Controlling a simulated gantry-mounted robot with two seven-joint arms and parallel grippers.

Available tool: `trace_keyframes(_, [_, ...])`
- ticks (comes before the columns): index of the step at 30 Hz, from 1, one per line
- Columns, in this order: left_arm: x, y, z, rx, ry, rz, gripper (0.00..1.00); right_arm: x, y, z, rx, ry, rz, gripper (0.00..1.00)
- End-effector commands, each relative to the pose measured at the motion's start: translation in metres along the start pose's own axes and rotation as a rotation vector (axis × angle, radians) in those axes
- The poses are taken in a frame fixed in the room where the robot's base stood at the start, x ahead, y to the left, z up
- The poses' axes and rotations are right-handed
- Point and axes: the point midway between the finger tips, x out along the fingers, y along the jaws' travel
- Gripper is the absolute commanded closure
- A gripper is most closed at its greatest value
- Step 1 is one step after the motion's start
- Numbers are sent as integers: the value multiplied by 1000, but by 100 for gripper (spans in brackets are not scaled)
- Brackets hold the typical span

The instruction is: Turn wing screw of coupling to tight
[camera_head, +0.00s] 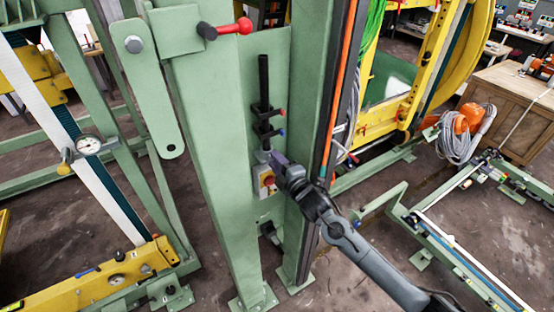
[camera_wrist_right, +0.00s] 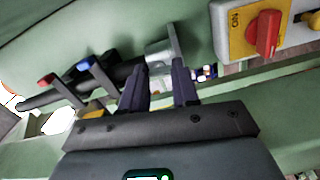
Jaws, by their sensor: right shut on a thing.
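The grey metal coupling (camera_wrist_right: 158,50) sits at the end of the black pipe (camera_head: 263,80), which runs down the green column. In the head view the coupling is mostly hidden by my right gripper (camera_head: 276,160). In the right wrist view my right gripper (camera_wrist_right: 160,75) has its two dark fingers at the coupling, one on each side of its near part. It is shut on the wing screw, which is largely hidden between the fingers, so its turn angle cannot be read. My left gripper is not in view.
A switch box with a red knob (camera_head: 267,182) is just below the gripper; the box (camera_wrist_right: 237,35) also shows in the right wrist view. Valve levers with red (camera_wrist_right: 46,80) and blue (camera_wrist_right: 86,64) tips stand beside the pipe. A green post (camera_head: 305,110) rises close on the right.

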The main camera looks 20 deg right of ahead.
Motion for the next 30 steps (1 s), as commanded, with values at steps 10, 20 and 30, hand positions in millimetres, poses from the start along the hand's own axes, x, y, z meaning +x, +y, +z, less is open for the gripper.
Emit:
trace_keyframes(10, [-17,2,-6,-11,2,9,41,0,1,-1,331,-1,-1,100])
trace_keyframes(20, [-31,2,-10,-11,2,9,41,0,0,-1,645,-2,0,100])
trace_keyframes(30, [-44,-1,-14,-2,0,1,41,0,0,-2,966,-1,0,100])
